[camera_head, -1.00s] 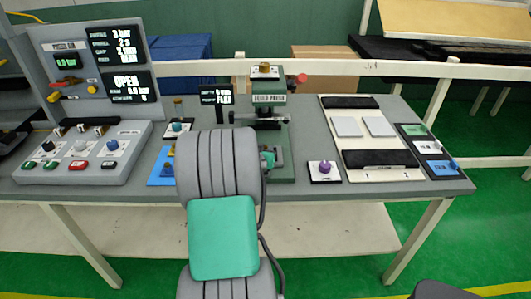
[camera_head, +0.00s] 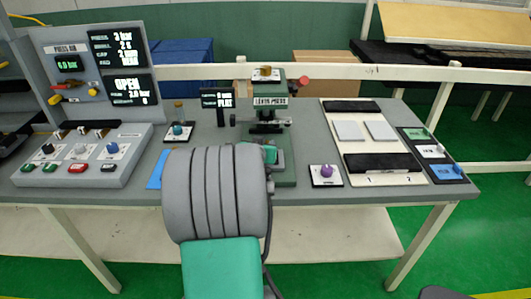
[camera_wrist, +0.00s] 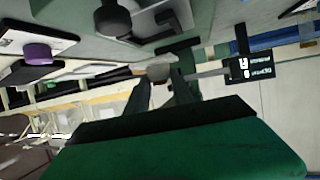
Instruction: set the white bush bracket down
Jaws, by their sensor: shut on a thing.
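In the wrist view my gripper (camera_wrist: 162,92) has its two dark fingers closed around a small pale grey piece (camera_wrist: 158,72), which fits the white bush bracket. The arm reaches toward the green lever press (camera_head: 284,165) at the middle of the bench. I cannot tell whether the piece touches anything under it.
A blue mat (camera_head: 157,172) is partly behind my arm. A purple-knob plate (camera_head: 326,182), a pale board with two grey pads (camera_head: 334,157) and a rack with green, white and blue labels (camera_head: 431,148) lie right. A control console (camera_head: 79,160) stands left. A small sign (camera_head: 216,98) stands beside the press.

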